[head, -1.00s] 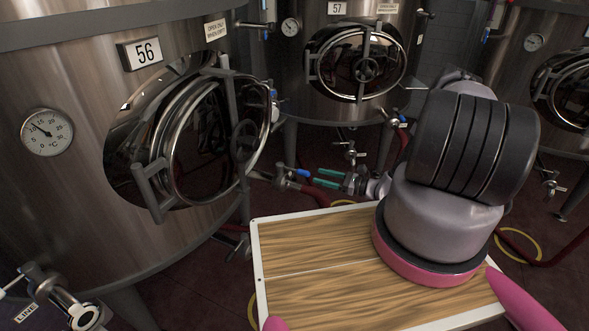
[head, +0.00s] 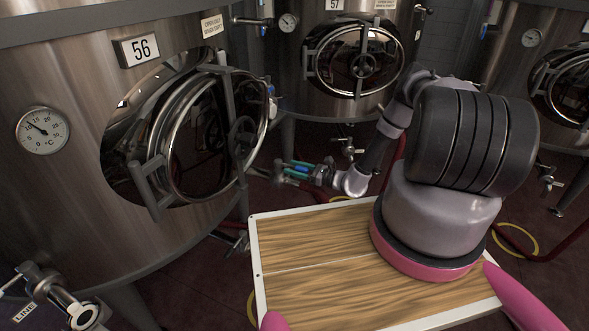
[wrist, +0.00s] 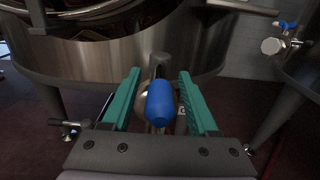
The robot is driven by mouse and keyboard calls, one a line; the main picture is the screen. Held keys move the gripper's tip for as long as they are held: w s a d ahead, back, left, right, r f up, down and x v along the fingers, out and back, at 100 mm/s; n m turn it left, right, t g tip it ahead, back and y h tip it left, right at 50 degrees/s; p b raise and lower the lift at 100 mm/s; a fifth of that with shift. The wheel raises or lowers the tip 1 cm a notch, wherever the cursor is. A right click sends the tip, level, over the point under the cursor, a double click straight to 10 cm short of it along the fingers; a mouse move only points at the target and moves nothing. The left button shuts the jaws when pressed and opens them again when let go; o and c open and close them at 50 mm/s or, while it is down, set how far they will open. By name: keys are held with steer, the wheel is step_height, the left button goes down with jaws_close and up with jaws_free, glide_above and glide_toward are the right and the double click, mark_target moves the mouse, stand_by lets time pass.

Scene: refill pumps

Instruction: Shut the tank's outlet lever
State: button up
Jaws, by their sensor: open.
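The blue lever handle (wrist: 161,103) stands between the two teal fingers of my gripper (wrist: 159,76) in the wrist view. My gripper is open, with a gap on each side of the handle. Behind the handle is a metal pipe or valve, partly hidden by it, below a steel tank (wrist: 150,58). In the head view my gripper (head: 291,169) is low beside tank 56 (head: 60,190), at the pipework right of its round door. The handle is hard to make out there, at least partly hidden by the fingers.
Tank 57 (head: 290,70) stands behind with its own valves. My wooden-topped base fills the lower middle. Another blue-handled valve (wrist: 287,25) shows at the wrist view's upper right. Hoses lie on the dark red floor.

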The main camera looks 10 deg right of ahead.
jaws_close()
stand_by(1.4)
